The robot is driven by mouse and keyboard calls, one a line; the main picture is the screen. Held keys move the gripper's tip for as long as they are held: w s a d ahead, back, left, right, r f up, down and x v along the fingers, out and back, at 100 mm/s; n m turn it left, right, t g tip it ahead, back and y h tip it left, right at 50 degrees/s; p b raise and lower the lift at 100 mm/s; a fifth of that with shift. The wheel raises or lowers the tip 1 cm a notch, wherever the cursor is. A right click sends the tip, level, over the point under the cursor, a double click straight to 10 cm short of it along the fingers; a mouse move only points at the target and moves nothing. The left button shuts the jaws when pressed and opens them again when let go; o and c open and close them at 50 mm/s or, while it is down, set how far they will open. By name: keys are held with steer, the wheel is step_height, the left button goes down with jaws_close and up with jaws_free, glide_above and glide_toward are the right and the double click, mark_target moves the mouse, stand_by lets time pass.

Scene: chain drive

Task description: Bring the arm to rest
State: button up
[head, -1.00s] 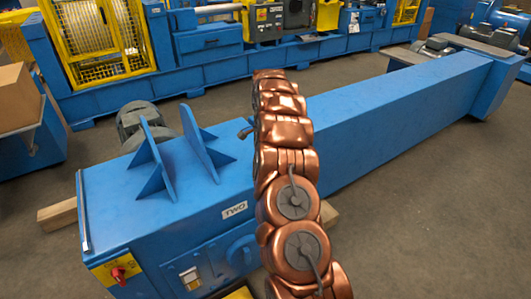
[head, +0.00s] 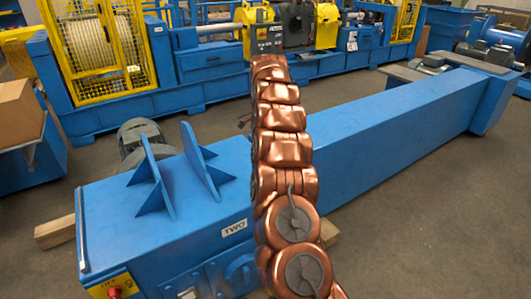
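My copper-coloured arm rises from the bottom middle of the head view in a stack of rounded links, up to about a sixth of the way below the top edge. It stands in front of a long blue machine housing (head: 400,125) and hides part of it. A small dark piece (head: 243,121) shows at the arm's left edge, apparently part of my gripper. The rest of the gripper is hidden behind the arm, so its fingers cannot be made out. No held object shows.
Two blue finned brackets (head: 152,172) stand on the housing's near end, with a grey motor (head: 138,140) behind. A red knob (head: 115,292) is at lower left. A cardboard box (head: 18,112) sits at far left. Bare floor (head: 440,220) lies at right.

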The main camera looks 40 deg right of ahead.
steer(key=shift+r, duration=0.25)
stand_by(0.6)
steer(key=s+a+r+n, duration=0.3)
steer(key=s+a, duration=0.2)
steer(key=a, duration=0.3)
steer(key=s+a+r+n+g+y, duration=0.1)
steer(key=s+a+r+n, duration=0.1)
steer(key=s+a+n, duration=0.4)
steer(key=s+a+r+n, duration=0.1)
steer(key=s+a+r, duration=0.25)
steer(key=a, duration=0.55)
steer(key=s+a+f+n+g, duration=0.1)
steer(key=s+a+f+n, duration=0.15)
steer(key=s, duration=0.75)
steer(key=s+a+f+n+h, duration=0.1)
steer(key=s+a+f+n, duration=0.15)
steer(key=s, duration=0.85)
steer(key=s+a+f+n+g, duration=0.1)
steer(key=s+a+f+n, duration=0.2)
steer(key=s, duration=0.7)
step_height(320, 180, up, 16)
steer(key=t+p, duration=0.1)
steer(key=p, duration=1.3)
steer(key=shift+w+r+n, duration=0.2)
steer(key=shift+w+n, duration=0.15)
steer(key=shift+n, duration=0.05)
